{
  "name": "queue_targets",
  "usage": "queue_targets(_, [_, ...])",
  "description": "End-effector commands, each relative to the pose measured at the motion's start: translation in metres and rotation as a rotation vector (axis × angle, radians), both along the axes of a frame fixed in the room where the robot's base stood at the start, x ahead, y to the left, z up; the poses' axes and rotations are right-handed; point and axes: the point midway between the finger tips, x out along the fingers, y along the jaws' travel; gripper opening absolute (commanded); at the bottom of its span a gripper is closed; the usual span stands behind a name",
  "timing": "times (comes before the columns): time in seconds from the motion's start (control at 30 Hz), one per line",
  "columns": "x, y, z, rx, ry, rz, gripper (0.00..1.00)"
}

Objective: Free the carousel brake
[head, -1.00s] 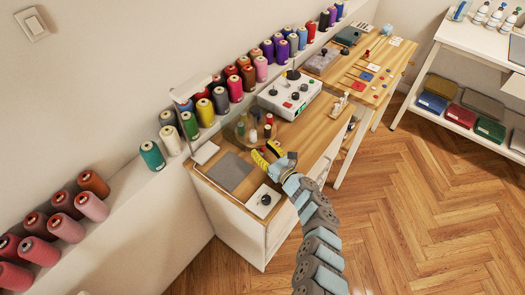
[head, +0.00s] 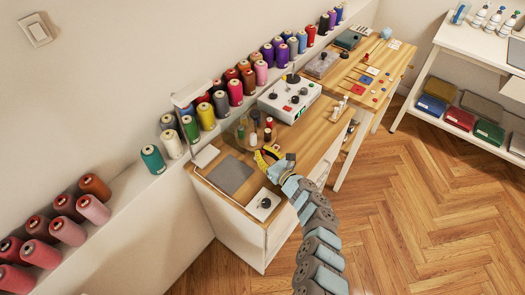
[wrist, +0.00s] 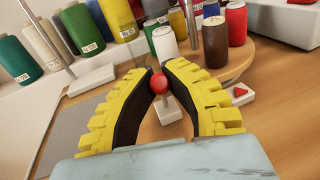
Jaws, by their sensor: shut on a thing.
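The brake lever's red ball knob (wrist: 160,83) is between my gripper's fingertips in the wrist view. Its short stem goes down to a small white base (wrist: 170,111) on the table. My gripper (wrist: 161,76) has yellow fingers with black pads and is shut on the knob. In the head view my gripper (head: 266,154) is over the near wooden table, and the knob is hidden there. The carousel (wrist: 236,58) is a round wooden disc just beyond, bearing spools such as a white one (wrist: 163,42) and a brown one (wrist: 215,48).
A white block with a red triangle (wrist: 239,95) lies right of the right finger. A grey mat (head: 230,175), a white pad with a black knob (head: 263,204) and a control box (head: 290,98) share the table. Thread spools line the wall ledge (head: 130,195).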

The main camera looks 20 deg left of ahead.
Motion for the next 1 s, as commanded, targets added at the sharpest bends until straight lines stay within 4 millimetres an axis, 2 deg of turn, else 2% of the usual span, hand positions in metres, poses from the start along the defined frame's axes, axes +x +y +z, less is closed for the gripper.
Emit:
queue_targets(0.03, [0.000,0.001,0.006,-0.017,0.005,0.001,0.00])
queue_targets(0.3, [0.002,0.007,0.012,-0.167,0.045,0.002,0.00])
queue_targets(1.0, [0.007,0.027,0.005,-0.566,0.155,0.004,0.00])
